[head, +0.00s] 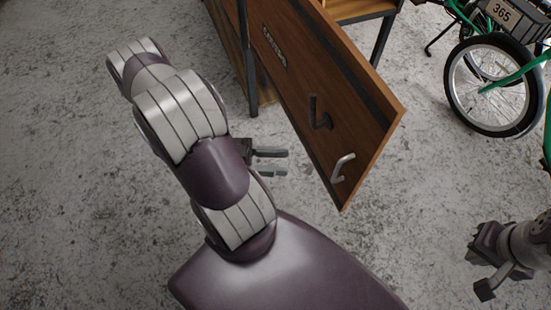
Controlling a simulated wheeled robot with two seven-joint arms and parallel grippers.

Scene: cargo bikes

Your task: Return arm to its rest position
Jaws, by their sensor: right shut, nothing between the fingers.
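My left arm crosses the middle of the head view, bent, with its large links close to the camera. My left gripper (272,163) points right from behind that arm, over the floor and left of the wooden door. Its two fingers are apart with nothing between them, so it is open; its base is partly hidden by the arm. My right gripper (487,268) is at the lower right edge, above the bare floor, shut and empty. Most of the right arm is out of view.
A wooden cabinet door (360,105) stands swung out, with a metal handle (343,167) and a dark latch (319,113). Its near corner is close to my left gripper. A green cargo bike (495,85) stands at the upper right. The grey floor (60,200) at left is clear.

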